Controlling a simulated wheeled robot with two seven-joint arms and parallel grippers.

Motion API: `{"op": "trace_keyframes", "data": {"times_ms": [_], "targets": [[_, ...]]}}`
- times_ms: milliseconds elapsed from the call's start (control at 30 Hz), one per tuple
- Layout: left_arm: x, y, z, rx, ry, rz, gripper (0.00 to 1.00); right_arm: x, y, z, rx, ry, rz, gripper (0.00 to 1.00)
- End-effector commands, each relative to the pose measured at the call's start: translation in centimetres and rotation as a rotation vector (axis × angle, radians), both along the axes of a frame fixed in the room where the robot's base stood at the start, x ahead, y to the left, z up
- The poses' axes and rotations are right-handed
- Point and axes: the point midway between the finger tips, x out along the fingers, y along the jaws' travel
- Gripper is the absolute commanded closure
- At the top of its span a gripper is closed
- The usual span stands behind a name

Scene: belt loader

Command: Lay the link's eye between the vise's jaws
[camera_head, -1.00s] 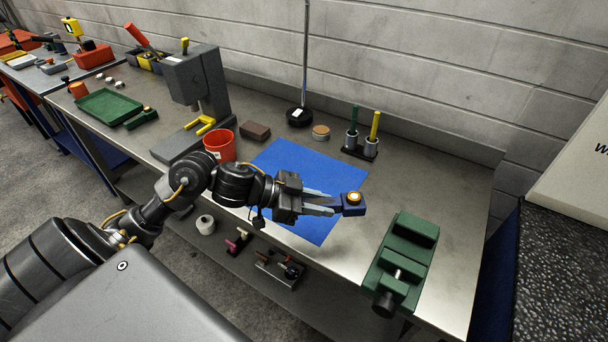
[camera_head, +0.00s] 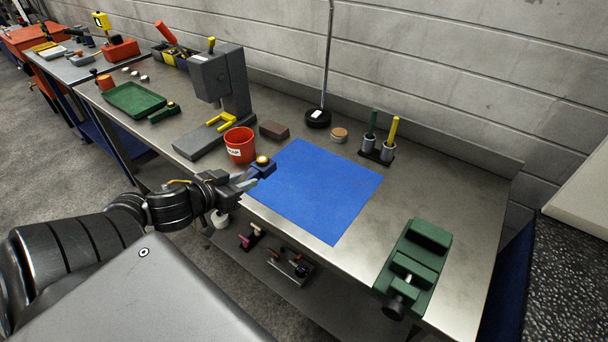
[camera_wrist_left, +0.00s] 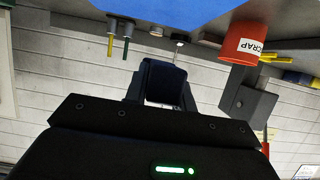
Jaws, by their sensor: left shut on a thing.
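My left gripper (camera_head: 246,182) is shut on a dark blue link (camera_head: 263,168) with a brass-coloured round piece at its far end. It holds the link above the bench, at the left edge of the blue mat, close to the red scrap bucket. In the left wrist view the dark link (camera_wrist_left: 163,80) sticks out ahead of the gripper, its eye not clear. The green vise (camera_head: 418,262) stands at the bench's right front, well to the right of the gripper, with a gap between its jaws. My right gripper is not in view.
The blue mat (camera_head: 318,190) is bare. The red bucket (camera_head: 240,146), a brown block (camera_head: 274,130) and a grey press (camera_head: 222,88) stand to its left and behind. A holder (camera_head: 377,150) with green and yellow tools stands at the back. Bench between mat and vise is clear.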

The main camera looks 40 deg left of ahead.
Motion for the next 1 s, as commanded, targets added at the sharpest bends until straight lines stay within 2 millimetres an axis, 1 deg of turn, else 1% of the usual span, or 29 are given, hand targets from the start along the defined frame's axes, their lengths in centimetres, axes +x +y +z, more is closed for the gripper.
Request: {"op": "trace_keyframes", "data": {"times_ms": [33, 200, 367, 400, 433, 500, 600, 700, 833, 1000], "targets": [[0.8, -0.1, -0.8, 0.004, -0.008, -0.005, 1.00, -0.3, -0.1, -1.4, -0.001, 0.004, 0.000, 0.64], [3.7, -0.5, -2.4, 0.009, -0.011, -0.008, 1.00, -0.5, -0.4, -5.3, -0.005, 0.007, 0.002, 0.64], [6.2, -0.8, -3.3, 0.006, -0.011, -0.002, 1.00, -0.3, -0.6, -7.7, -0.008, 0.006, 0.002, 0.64], [6.8, -0.9, -3.4, 0.003, -0.010, 0.000, 1.00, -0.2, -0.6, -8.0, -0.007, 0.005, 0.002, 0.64], [7.3, -1.0, -3.3, -0.003, -0.010, 0.001, 1.00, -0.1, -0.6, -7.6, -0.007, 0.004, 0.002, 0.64], [8.6, -1.2, -3.8, -0.004, -0.008, 0.002, 1.00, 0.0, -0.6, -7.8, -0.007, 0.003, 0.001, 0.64], [10.0, -1.4, -6.0, -0.008, -0.006, 0.002, 1.00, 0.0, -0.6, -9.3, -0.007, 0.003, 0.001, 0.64], [11.2, -1.6, -7.4, -0.007, -0.006, 0.002, 1.00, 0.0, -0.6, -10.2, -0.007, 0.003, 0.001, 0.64], [12.2, -1.7, -8.5, -0.003, -0.005, 0.001, 1.00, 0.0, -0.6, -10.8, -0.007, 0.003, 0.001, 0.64], [12.6, -1.8, -8.7, 0.001, -0.004, 0.000, 1.00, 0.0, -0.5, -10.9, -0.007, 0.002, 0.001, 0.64]]}}
